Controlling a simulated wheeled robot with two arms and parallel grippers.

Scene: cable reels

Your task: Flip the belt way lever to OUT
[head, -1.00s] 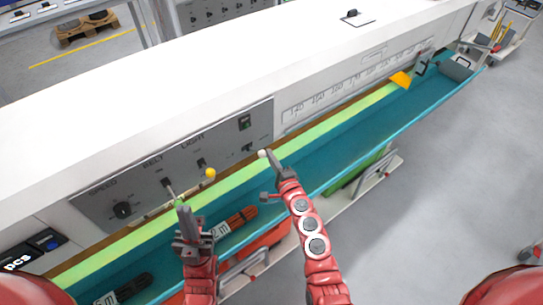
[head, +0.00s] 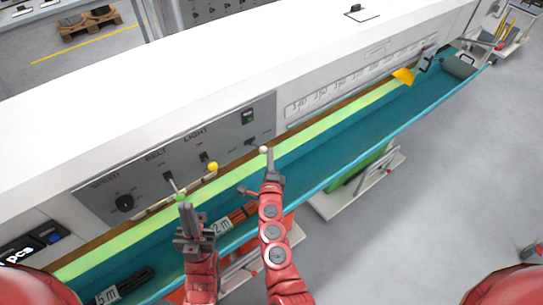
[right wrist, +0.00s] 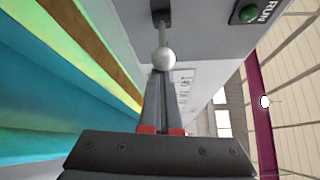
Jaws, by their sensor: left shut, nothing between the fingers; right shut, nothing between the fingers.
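On the grey control panel (head: 225,140), the lever under the BELT label (head: 170,183) ends in a green ball (head: 180,198). The lever under LIGHT ends in a yellow ball (head: 212,166). A third lever, below the green RUN button (right wrist: 247,13), ends in a pale ball (head: 264,150), large in the right wrist view (right wrist: 164,58). OUT markings are not readable. My left gripper (head: 186,207) is shut and empty, its tip close by the green ball; contact is unclear. My right gripper (head: 269,152) is shut and empty, its fingertips right at the pale ball; touching is unclear.
A teal trough (head: 330,150) runs along the machine below the panel, with cable bundles (head: 135,285) in it. A speed knob (head: 124,203) is left of the BELT lever.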

